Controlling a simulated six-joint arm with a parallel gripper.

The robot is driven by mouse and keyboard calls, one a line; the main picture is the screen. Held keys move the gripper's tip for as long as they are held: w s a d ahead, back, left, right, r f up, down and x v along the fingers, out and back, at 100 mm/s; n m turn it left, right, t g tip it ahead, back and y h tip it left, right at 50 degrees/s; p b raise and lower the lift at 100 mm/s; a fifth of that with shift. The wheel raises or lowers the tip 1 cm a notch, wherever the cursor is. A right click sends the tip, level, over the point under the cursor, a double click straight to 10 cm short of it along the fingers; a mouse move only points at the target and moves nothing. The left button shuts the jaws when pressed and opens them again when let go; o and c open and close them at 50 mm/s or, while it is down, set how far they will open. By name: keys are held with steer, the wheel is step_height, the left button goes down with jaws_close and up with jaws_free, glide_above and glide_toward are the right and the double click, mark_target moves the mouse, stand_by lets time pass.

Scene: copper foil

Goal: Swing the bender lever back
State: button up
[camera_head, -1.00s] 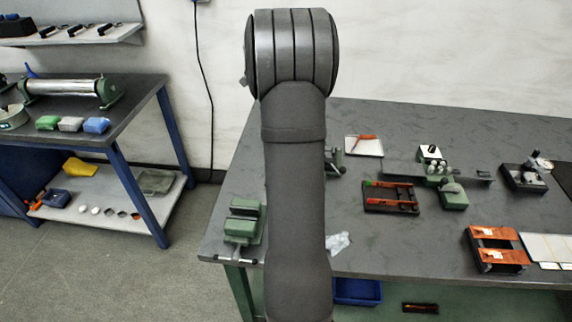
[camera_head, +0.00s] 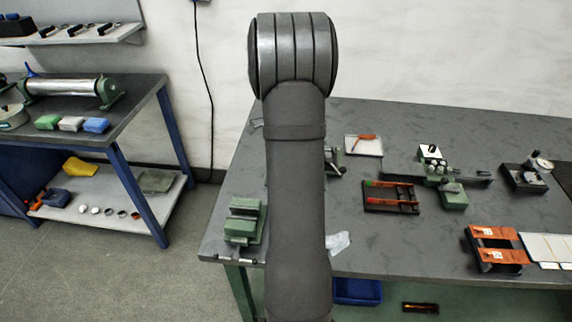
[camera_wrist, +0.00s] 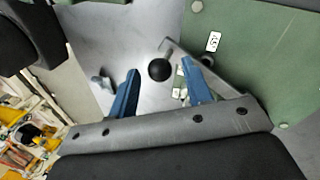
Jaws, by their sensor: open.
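In the wrist view a black ball knob (camera_wrist: 160,70) sits between the two blue fingertips of my gripper (camera_wrist: 160,64). My gripper is open, with a finger on each side of the knob; I see no clear contact. A grey bar, which looks like the bender lever (camera_wrist: 182,52), runs beside the knob. A green plate with a small white label (camera_wrist: 213,41), likely part of the bender, fills the upper right. In the head view my arm hides my gripper and most of this spot; a small metal part (camera_head: 333,162) shows at its right edge.
On the bench (camera_head: 400,245) are a green vise (camera_head: 245,222), a dark tray with red-handled tools (camera_head: 391,197), a green fixture (camera_head: 453,196) and an orange-topped block (camera_head: 496,248). A crumpled clear piece (camera_head: 339,243) lies right of my arm. Bare bench lies in front.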

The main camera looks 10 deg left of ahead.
jaws_close()
steer(key=shift+a, duration=0.15)
steer(key=shift+w+a+m, duration=0.55)
steer(key=shift+a+m, duration=0.15)
steer(key=w+a+m+y, duration=0.1)
steer(key=w+a+m, duration=0.1)
steer(key=w+a+m+y, duration=0.1)
steer(key=w+a+m, duration=0.2)
steer(key=shift+w, duration=0.2)
steer(key=w+a+m+t+y, duration=0.1)
steer(key=w+a+m+y, duration=0.1)
steer(key=w+m, duration=0.4)
steer(key=shift+w, duration=1.3)
steer(key=shift+r, duration=0.1)
